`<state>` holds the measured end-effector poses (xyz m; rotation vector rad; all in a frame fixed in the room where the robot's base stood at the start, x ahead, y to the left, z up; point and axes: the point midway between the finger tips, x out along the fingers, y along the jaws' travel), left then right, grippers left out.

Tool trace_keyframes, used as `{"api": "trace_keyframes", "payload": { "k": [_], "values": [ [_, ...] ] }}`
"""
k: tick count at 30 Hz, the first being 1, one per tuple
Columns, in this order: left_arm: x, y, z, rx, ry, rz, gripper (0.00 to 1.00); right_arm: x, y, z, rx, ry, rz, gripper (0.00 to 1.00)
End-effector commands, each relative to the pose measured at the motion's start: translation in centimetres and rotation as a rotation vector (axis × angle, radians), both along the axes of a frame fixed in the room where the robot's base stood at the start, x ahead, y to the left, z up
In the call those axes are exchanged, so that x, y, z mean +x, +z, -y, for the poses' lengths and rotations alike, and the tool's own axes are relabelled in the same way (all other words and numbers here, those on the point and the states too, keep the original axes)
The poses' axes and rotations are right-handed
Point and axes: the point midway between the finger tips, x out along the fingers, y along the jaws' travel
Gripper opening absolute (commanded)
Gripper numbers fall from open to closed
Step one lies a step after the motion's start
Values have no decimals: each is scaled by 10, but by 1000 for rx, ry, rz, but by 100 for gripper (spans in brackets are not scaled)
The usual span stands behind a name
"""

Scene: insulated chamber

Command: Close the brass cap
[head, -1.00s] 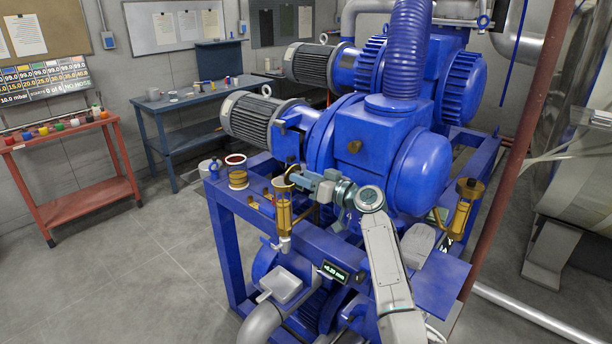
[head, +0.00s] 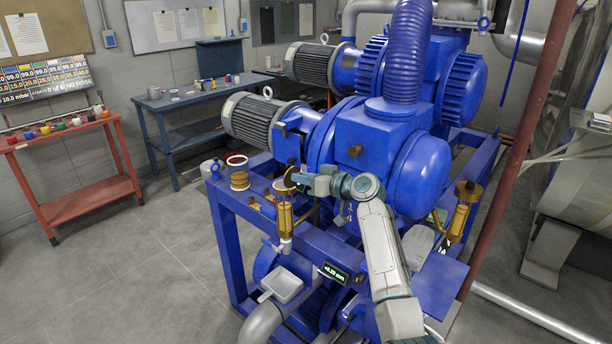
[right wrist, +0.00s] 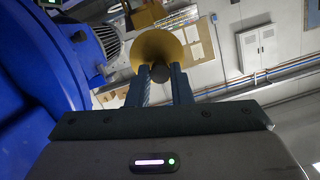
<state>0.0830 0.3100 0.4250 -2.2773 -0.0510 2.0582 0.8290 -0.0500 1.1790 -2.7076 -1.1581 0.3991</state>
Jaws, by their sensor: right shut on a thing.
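The brass cap (head: 290,177) stands tilted above the top of a brass cup (head: 285,217) on the front of the blue pump frame. My right gripper (head: 301,181) is at the cap from its right side. In the right wrist view the cap shows as a round brass disc (right wrist: 150,45) beyond the fingertips. My right gripper (right wrist: 160,72) is shut on a dark knob at the cap's middle. The cup's pale rim (head: 282,187) shows just below the cap in the head view. My left gripper is not in view.
The blue pump (head: 375,150) stands close behind and right of the cap. A brass stack (head: 240,181) and a white ring (head: 237,160) are left of the cup. Another brass cup (head: 465,205) is at the right. A small display (head: 335,272) is below.

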Motion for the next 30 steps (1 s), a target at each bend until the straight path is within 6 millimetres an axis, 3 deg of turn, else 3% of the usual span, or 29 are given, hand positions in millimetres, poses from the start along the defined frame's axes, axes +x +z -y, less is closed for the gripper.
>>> {"api": "trace_keyframes", "payload": {
  "k": [3,12,30],
  "values": [
    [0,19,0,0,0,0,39,4,11,-4,-66,1,-63,0],
    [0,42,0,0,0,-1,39,12,16,-13,-212,1,-213,0],
    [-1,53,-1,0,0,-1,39,19,15,-19,-313,-1,-314,0]
  ]
}}
